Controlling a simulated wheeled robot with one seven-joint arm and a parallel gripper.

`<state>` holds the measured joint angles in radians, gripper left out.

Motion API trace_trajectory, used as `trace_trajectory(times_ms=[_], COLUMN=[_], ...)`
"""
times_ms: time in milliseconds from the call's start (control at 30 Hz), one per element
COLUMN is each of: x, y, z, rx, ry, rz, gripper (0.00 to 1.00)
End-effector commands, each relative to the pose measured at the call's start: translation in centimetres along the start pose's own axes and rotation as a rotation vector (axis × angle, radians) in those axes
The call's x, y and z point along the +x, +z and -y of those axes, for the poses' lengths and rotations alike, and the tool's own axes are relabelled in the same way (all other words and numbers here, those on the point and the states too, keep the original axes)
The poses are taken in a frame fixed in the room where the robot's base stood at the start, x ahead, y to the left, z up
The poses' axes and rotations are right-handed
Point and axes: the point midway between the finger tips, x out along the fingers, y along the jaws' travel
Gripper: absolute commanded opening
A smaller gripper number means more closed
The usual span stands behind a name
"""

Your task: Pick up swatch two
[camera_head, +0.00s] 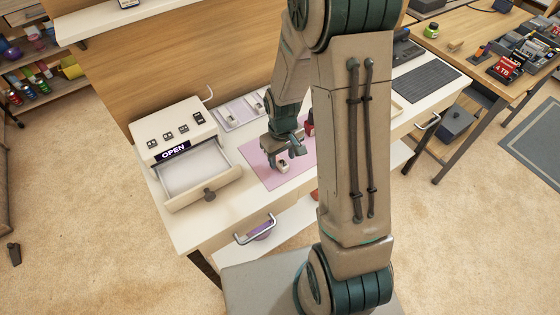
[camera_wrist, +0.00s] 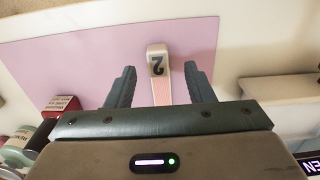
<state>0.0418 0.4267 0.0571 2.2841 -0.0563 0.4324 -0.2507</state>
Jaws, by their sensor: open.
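In the wrist view, swatch two (camera_wrist: 160,88) is a narrow pale piece with a dark "2" on its beige end and a pinkish body. It lies on the pink mat (camera_wrist: 60,65). My gripper (camera_wrist: 160,80) is open, with one dark finger on each side of the swatch and a gap on both sides. The swatch's near end is hidden behind the gripper body. In the head view, my gripper (camera_head: 283,158) is low over the pink mat (camera_head: 262,171), and a small pale object there, likely the swatch (camera_head: 283,167), is partly hidden by it.
A white machine (camera_head: 172,133) with an "OPEN" sign and a pulled-out drawer (camera_head: 203,188) stands left of the mat. A pale tray (camera_head: 240,112) lies behind. In the wrist view, a red box (camera_wrist: 64,103) and green-and-white containers (camera_wrist: 22,145) are at the left.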

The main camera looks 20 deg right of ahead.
Motion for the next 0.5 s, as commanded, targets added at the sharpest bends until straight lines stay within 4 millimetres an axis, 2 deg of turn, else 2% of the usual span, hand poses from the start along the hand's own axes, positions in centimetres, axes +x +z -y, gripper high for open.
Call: trace_trajectory(times_ms=[200, 500], x=[2.5, 3.0], y=[-0.1, -0.1], z=[-0.2, -0.2], rx=[0.0, 0.0], ry=[0.0, 0.0], rz=[0.002, -0.001], gripper=[0.48, 0.48])
